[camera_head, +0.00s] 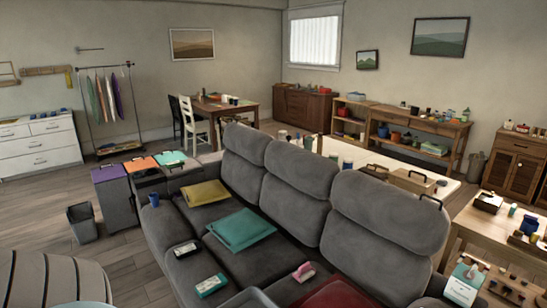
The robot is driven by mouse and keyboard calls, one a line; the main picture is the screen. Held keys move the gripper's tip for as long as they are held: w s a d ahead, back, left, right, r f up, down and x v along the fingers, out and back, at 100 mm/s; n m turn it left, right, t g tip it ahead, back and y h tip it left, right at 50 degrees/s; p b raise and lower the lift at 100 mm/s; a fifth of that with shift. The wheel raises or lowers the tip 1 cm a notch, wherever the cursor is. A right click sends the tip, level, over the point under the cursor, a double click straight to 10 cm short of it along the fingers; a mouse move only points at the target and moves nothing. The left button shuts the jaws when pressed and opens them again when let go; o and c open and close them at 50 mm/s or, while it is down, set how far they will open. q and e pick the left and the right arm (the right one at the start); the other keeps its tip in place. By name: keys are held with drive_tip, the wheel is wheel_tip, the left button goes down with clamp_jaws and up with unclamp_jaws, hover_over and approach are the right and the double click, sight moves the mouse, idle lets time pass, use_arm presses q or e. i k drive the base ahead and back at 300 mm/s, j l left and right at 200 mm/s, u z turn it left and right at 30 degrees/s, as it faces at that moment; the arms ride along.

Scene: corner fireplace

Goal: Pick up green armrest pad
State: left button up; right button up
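A small teal-green pad (171,157) lies flat at the far left end of the grey sofa (345,238), in a row with an orange pad (141,163) and a purple pad (109,173). It is the rightmost of the three and looks like the green armrest pad. A dark handle-like shape shows close to its front edge. A larger teal cushion or folded cloth (240,229) lies on the sofa seat. Neither of my grippers is in view.
The seat also holds a yellow cushion (204,194), a teal-labelled box (211,285), a pink item (304,271) and a red cloth (335,295). A grey bin (82,222) stands on the floor left of the sofa. Wooden floor (130,268) between them is clear.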

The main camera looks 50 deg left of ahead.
sight(169, 165)
drive_tip(key=u, duration=2.35)
drive_tip(key=i+j+u, duration=0.1)
drive_tip(key=u, duration=0.25)
drive_tip(key=i+u, duration=0.2)
drive_tip(key=u, duration=0.2)
drive_tip(key=i, duration=4.95)
drive_tip(key=i+j+z, duration=0.15)
drive_tip(key=i, duration=1.45)
